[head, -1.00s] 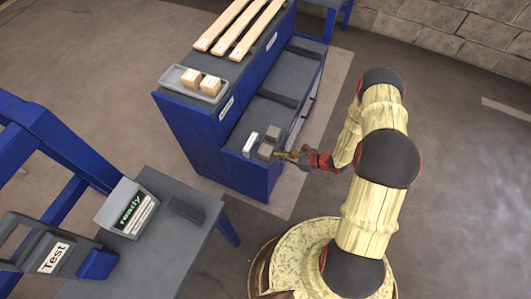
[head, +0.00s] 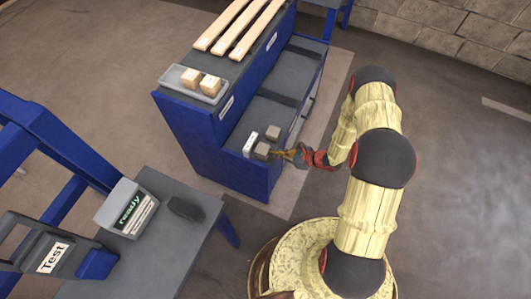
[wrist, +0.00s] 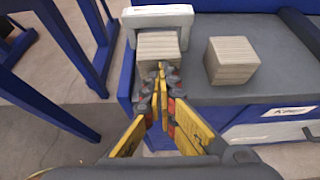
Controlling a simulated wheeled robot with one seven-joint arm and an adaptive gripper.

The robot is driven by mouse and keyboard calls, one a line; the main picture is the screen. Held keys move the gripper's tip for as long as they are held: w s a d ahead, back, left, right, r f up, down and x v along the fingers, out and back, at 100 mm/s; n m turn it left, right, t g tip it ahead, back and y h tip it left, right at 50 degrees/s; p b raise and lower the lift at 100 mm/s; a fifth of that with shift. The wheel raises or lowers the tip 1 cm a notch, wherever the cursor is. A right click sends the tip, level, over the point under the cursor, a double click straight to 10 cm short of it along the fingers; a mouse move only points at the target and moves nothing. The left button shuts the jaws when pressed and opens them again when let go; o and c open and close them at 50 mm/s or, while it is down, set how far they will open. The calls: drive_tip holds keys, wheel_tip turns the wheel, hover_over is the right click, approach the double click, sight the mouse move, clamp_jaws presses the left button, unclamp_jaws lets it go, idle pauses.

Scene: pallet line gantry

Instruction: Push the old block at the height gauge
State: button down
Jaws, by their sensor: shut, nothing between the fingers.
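The height gauge is a white arch (wrist: 157,14) on the near-left end of the grey lower ledge; it also shows in the head view (head: 250,144). A weathered grey-brown wooden block, the old block (wrist: 158,46), stands in front of the arch opening, partly within it; the head view shows it too (head: 263,150). My gripper (wrist: 162,72) is shut and empty, its tips at the block's near face, seemingly touching it. In the head view my gripper (head: 274,154) points left at the block. The fingertips hide part of the block's lower face.
A second similar block (wrist: 232,60) stands on the ledge to the right. A grey tray (head: 172,80) with two cartons sits on the higher level, near wooden slats (head: 245,28). A desk with a "ready" display (head: 130,212) stands at lower left.

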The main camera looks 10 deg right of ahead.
drive_tip(key=shift+w+a, duration=0.4)
drive_tip(key=shift+a, duration=0.15)
drive_tip(key=s+d, duration=0.3)
drive_tip(key=d, duration=0.2)
drive_tip(key=shift+s, duration=0.25)
idle(0.4)
drive_tip(key=s+d+r+p, duration=0.2)
drive_tip(key=r+p, duration=0.4)
drive_tip(key=r, duration=0.4)
drive_tip(key=shift+s+d+p, duration=0.15)
drive_tip(key=shift+d+p, duration=0.15)
drive_tip(key=shift+d, duration=0.25)
idle(0.6)
